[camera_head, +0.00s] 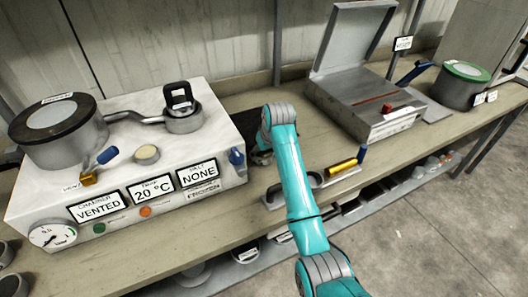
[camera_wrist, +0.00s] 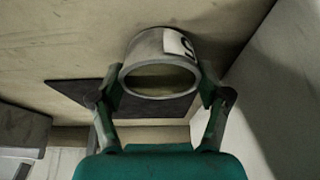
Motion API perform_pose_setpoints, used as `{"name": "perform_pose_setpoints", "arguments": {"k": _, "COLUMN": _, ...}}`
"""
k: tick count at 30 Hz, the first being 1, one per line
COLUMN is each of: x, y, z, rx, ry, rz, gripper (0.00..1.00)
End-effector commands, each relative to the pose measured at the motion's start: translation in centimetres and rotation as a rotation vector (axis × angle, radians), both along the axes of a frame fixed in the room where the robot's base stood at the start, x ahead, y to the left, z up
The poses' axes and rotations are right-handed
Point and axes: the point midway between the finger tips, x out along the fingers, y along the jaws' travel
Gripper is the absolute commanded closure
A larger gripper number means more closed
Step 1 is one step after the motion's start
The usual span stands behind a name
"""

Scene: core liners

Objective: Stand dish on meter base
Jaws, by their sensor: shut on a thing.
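A grey round dish (camera_wrist: 160,78) with a white label bearing a dark mark is between the fingers of my gripper (camera_wrist: 160,90) in the wrist view. The fingers are shut on its sides and its opening faces the wrist camera. A dark flat plate (camera_wrist: 75,95) lies behind the dish in that view; whether the dish touches it I cannot tell. A dark patch beside my arm (camera_head: 262,156) shows in the head view, where my arm hides the dish. I cannot tell for sure which thing is the meter base.
A white machine (camera_head: 215,165) with label plates stands left of my arm, close by. An open-lidded grey box (camera_head: 365,108) stands to the right. A metal tool with a yellow grip (camera_head: 342,166) lies near the bench's front edge. A green-lidded pot (camera_head: 462,85) stands far right.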

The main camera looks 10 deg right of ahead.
Motion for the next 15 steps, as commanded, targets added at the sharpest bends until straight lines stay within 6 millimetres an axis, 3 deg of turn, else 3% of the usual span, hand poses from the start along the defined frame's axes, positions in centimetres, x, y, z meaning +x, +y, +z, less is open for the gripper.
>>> {"name": "perform_pose_setpoints", "arguments": {"k": 5, "x": 0.00, "y": 0.00, "z": -0.27, "rx": 0.000, "ry": 0.000, "rz": 0.000, "gripper": 0.65}}
{"name": "perform_pose_setpoints", "arguments": {"k": 6, "x": 0.00, "y": 0.00, "z": -0.24, "rx": 0.000, "ry": 0.000, "rz": 0.000, "gripper": 0.14}}
{"name": "perform_pose_setpoints", "arguments": {"k": 8, "x": -0.01, "y": 0.00, "z": -0.24, "rx": 0.000, "ry": 0.000, "rz": 0.000, "gripper": 0.00}}
{"name": "perform_pose_setpoints", "arguments": {"k": 15, "x": -0.01, "y": 0.00, "z": -0.22, "rx": 0.000, "ry": 0.000, "rz": 0.000, "gripper": 0.00}}
